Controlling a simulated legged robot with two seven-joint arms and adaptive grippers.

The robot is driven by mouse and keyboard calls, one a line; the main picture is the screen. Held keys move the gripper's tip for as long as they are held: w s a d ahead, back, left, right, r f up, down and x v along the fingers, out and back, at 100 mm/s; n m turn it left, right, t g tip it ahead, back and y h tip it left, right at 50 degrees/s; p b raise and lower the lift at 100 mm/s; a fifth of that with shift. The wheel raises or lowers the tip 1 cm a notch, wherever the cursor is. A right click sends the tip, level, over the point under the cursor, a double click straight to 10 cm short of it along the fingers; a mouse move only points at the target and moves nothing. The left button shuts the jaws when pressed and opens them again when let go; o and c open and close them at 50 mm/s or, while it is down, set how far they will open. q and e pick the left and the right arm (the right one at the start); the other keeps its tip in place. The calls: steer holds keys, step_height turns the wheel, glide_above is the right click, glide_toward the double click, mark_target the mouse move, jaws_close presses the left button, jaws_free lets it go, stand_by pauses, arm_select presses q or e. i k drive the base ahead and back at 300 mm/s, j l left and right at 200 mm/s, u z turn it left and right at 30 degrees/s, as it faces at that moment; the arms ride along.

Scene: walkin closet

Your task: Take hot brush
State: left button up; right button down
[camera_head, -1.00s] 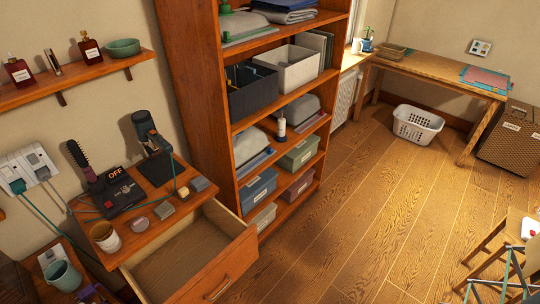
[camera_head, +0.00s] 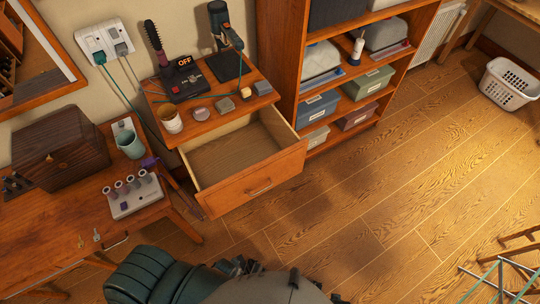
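The hot brush (camera_head: 153,38), with a dark purple-brown bristled head, stands upright in a black base (camera_head: 182,79) marked OFF. The base sits on the small wooden top above an open drawer (camera_head: 235,150). A second black upright device (camera_head: 222,35) on a dark stand is just right of it, with a teal cord. I cannot make out either of my grippers in this view, so neither is seen near the brush.
The open drawer juts out in front of the small top. A white cup (camera_head: 170,119) and several small items stand along its front edge. A wooden box (camera_head: 60,150) and a roller set (camera_head: 134,195) are on the left table.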

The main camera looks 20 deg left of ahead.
mark_target(150, 25)
steer(key=u, duration=1.45)
